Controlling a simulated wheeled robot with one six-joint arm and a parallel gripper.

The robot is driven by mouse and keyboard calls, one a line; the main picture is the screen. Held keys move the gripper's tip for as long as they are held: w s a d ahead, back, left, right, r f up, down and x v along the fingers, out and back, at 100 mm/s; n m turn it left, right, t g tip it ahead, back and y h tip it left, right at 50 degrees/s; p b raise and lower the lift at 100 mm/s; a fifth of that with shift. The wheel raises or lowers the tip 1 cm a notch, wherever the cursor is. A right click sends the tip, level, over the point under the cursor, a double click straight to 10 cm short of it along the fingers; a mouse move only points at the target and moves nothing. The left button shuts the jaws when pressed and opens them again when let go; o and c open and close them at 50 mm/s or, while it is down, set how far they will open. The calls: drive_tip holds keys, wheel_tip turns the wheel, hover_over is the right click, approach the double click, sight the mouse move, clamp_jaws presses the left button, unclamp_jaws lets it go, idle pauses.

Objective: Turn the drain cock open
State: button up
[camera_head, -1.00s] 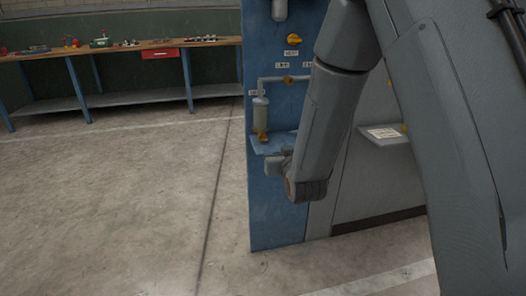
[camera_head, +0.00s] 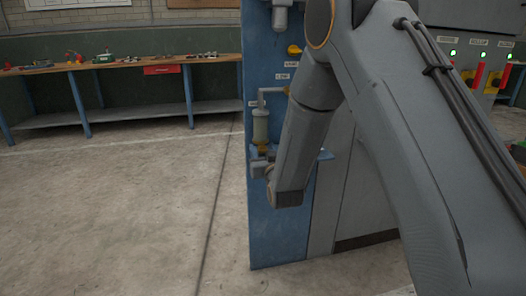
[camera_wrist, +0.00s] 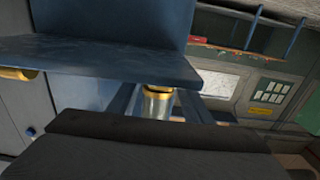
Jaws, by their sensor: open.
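The filter bowl (camera_head: 260,126) hangs on the blue panel in the head view, with the small brass drain cock (camera_head: 262,149) under it. My gripper (camera_head: 260,164) is close in front of and below it, partly hidden by my wrist. The wrist view appears upside down. There the brass fitting (camera_wrist: 158,90) and the clear bowl (camera_wrist: 157,107) show between two blue-grey bars, which look like my open jaws. I cannot tell whether either jaw touches the cock. The cock's handle angle is not clear.
A blue shelf (camera_wrist: 100,58) lies close to the gripper in the wrist view. A yellow knob (camera_head: 294,49) sits higher on the blue panel (camera_head: 275,225). A workbench (camera_head: 120,64) with small items stands at the back left. The floor (camera_head: 110,215) at left is clear.

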drive_tip(key=shift+c, duration=0.4)
drive_tip(key=c, duration=1)
drive_tip(key=shift+m, duration=1.5)
drive_tip(key=o, duration=1.1)
drive_tip(key=shift+w+d, duration=0.1)
drive_tip(key=p+v, duration=0.1)
drive_tip(key=v, duration=0.7)
